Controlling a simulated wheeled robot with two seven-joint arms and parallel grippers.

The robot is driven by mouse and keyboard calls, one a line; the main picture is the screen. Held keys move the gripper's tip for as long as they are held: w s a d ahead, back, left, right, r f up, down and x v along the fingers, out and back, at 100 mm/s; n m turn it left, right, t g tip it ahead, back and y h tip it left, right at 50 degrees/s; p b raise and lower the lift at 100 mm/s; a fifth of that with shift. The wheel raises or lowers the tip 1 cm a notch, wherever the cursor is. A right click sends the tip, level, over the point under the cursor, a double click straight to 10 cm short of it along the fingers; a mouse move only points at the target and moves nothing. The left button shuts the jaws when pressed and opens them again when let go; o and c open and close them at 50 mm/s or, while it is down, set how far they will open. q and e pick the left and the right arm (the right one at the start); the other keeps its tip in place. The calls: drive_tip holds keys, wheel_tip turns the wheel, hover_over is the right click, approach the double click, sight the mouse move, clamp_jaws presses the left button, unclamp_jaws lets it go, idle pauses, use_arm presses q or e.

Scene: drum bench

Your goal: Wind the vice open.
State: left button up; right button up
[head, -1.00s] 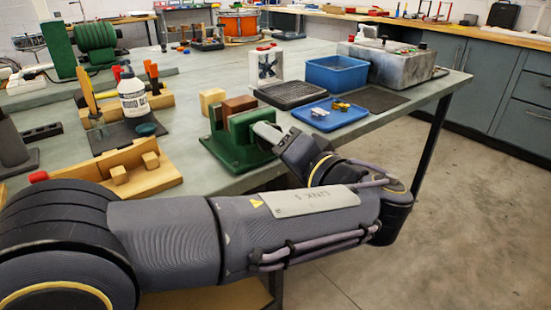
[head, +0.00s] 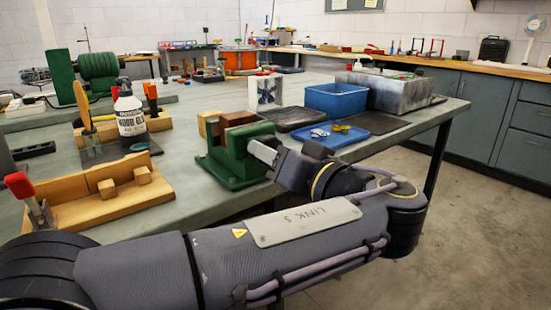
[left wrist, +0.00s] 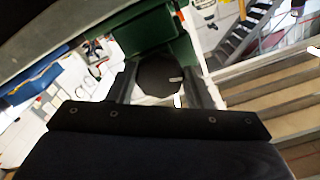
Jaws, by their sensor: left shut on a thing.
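The green vice (head: 228,165) stands at the near edge of the grey-green bench in the head view. A brown wooden block (head: 238,119) shows at the top of its jaws; I cannot tell how tightly it sits. My left gripper (head: 263,152) is at the vice's front, on the side away from the bench. In the left wrist view, its two fingers (left wrist: 160,88) are on either side of a dark round part (left wrist: 158,72) at the front of the green vice (left wrist: 142,32), and are shut on it. The handle is mostly hidden. My right gripper is not in view.
A blue tray (head: 338,136) with small parts, a blue bin (head: 337,101) and a grey box (head: 395,97) stand right of the vice. A wooden rack (head: 110,195) and a glue bottle (head: 130,118) stand to the left. Open floor lies right of the bench.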

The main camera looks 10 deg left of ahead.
use_arm(q)
drive_tip(key=shift+a+r, duration=0.1)
drive_tip(key=shift+a, duration=0.05)
drive_tip(key=o, duration=1)
drive_tip(key=shift+w, duration=0.1)
drive_tip(key=p+v, duration=0.2)
drive_tip(key=v, duration=0.5)
drive_tip(key=shift+s+d, duration=0.25)
drive_tip(key=shift+d, duration=0.1)
